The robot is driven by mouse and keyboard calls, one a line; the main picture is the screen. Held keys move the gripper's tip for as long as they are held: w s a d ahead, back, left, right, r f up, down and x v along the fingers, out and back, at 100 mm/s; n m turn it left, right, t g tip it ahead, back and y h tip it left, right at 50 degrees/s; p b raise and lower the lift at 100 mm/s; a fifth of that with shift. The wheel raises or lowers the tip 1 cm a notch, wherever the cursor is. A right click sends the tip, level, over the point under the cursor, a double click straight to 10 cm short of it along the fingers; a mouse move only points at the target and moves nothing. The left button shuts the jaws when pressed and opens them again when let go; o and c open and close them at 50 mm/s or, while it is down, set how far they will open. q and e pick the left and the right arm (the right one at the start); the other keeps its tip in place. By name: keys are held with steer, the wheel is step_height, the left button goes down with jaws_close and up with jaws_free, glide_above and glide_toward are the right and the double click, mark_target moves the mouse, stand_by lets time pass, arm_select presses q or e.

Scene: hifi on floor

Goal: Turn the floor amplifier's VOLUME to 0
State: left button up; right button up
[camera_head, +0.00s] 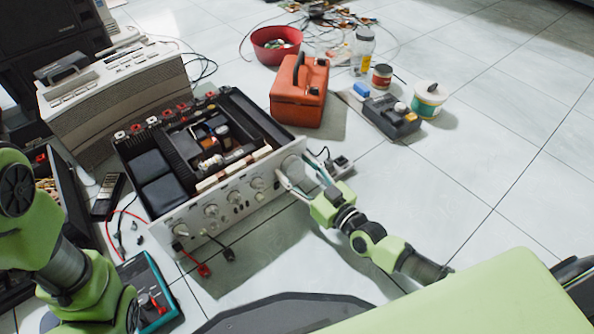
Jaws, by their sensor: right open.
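The floor amplifier (172,220) sits open-topped on the tiles, with its silver front panel facing the lower right and a row of knobs on it. A large pale knob (293,165) is at the panel's right end; its label is too small to read, so I cannot tell its setting. My right gripper (292,173) is open, its two fingers at that knob, one on either side. I cannot tell whether they touch it. Smaller knobs (211,210) sit further left on the panel. My left arm shows at the left edge, but its gripper is out of view.
An orange toolbox (299,92) stands behind the amplifier, near a red bowl (276,42). A teal multimeter (148,290) and red and black leads (203,269) lie in front. The right floor is clear.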

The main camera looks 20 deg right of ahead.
steer(key=shift+c, duration=0.3)
steer(key=c, duration=1)
steer(key=shift+r+n+p, duration=0.15)
steer(key=shift+n+p, duration=0.45)
steer(key=shift+p, duration=0.35)
steer(key=n+p, duration=0.6)
steer(key=shift+s+a+n, duration=0.1)
steer(key=shift+n, duration=0.2)
steer(key=shift+f+n+p, duration=0.25)
steer(key=shift+n+p, duration=0.6)
steer(key=shift+n, duration=0.65)
